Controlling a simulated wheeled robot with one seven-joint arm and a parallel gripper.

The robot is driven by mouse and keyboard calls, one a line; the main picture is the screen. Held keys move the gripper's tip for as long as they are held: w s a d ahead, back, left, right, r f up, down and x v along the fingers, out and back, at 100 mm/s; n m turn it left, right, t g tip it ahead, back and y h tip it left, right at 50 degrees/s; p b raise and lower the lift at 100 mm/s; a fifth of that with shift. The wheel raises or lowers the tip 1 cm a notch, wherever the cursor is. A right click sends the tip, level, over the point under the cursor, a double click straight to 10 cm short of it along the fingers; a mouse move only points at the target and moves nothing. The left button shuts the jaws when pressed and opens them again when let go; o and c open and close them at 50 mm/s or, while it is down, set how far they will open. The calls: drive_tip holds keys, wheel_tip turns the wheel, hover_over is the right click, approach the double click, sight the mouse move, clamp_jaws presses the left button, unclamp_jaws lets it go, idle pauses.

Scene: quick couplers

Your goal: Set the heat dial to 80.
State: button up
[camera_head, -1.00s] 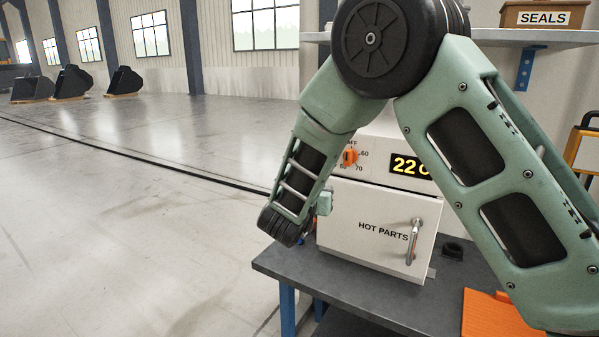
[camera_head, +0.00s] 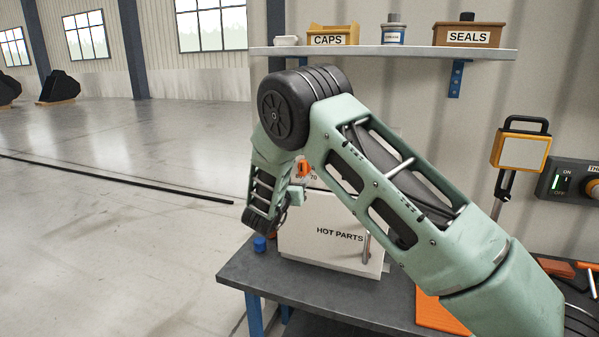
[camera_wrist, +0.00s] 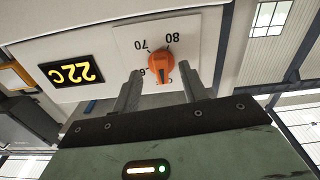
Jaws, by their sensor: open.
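The orange heat dial (camera_wrist: 162,68) sits on the white face of the oven marked HOT PARTS (camera_head: 325,255). In the upside-down wrist view, 70 and 80 show above the dial; a partly hidden 6 is at lower left. A pale mark on the dial is at its lower side, away from 70 and 80. My open gripper (camera_wrist: 163,72) has one finger on each side of the dial; contact is not clear. The display (camera_wrist: 75,74) reads 22C. In the head view the dial (camera_head: 303,170) is partly seen and my arm hides the display.
The oven stands on a dark workbench (camera_head: 238,272) with an orange mat (camera_head: 436,313) at right. A shelf (camera_head: 370,50) above holds the CAPS bin (camera_head: 333,36) and SEALS box (camera_head: 469,35). A blue item (camera_head: 260,243) lies left of the oven. Open floor is at left.

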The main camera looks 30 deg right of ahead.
sight(302, 175)
drive_tip(key=shift+p+x, duration=0.55)
drive_tip(key=shift+x, duration=1.55)
drive_tip(key=shift+c, duration=0.3)
clamp_jaws()
drive_tip(key=shift+f+b, duration=0.15)
drive_tip(key=shift+b, duration=0.35)
